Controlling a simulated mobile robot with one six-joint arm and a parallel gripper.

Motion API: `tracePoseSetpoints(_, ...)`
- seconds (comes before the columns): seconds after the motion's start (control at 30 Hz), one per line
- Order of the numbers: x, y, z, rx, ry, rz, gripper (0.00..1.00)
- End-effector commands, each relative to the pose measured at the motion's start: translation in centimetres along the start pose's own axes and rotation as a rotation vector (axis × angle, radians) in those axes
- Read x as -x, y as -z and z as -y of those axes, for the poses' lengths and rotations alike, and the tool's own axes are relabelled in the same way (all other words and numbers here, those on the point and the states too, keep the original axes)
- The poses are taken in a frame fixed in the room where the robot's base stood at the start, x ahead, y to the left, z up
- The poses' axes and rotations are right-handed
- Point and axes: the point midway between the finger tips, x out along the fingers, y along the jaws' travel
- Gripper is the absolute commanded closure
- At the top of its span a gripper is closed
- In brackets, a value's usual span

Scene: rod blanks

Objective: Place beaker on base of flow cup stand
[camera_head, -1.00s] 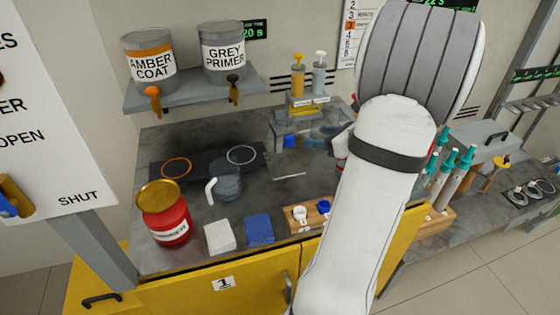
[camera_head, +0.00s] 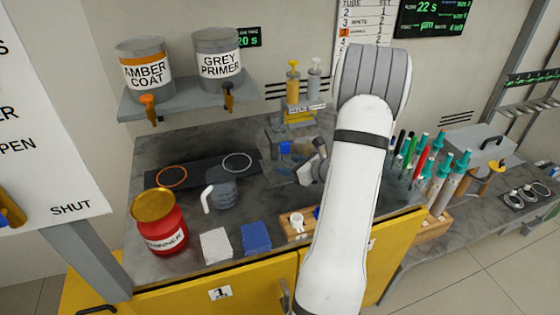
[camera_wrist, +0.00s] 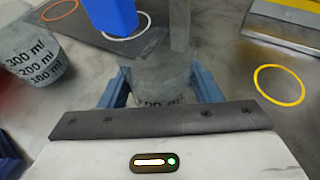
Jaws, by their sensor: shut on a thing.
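In the wrist view my gripper (camera_wrist: 163,86) has its blue fingers shut on either side of a clear grey beaker (camera_wrist: 160,75), which appears upright, with part of its ml marking showing. A grey upright post (camera_wrist: 179,25), apparently of the flow cup stand, rises just behind the beaker, with a blue part (camera_wrist: 110,14) to its left. In the head view the stand's blue part (camera_head: 286,147) shows at the back of the bench, left of my gripper (camera_head: 316,160). My arm hides much of the beaker there. I cannot tell whether the beaker touches the stand's base.
A second beaker (camera_wrist: 32,58) with ml marks stands left in the wrist view. A yellow ring (camera_wrist: 279,85) lies right. A dark mat (camera_head: 206,170) carries orange and white rings.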

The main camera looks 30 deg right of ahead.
Motion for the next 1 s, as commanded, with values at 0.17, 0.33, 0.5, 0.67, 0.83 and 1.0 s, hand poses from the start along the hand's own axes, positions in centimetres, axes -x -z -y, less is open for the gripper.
tracePoseSetpoints(0.17,-1.1,-0.5,-0.1,0.001,-0.002,0.000,0.66)
tracePoseSetpoints(0.33,-3.4,-1.4,-0.1,0.002,-0.004,0.000,0.66)
tracePoseSetpoints(0.5,-4.7,-0.7,-0.1,-0.003,-0.001,-0.001,0.66)
tracePoseSetpoints(0.67,-4.8,-0.6,-0.1,0.001,-0.001,0.000,0.66)
tracePoseSetpoints(0.83,-4.9,-0.3,-0.1,0.001,-0.001,0.000,0.66)
tracePoseSetpoints(1.0,-4.9,-0.3,-0.1,0.001,-0.002,0.000,0.33)
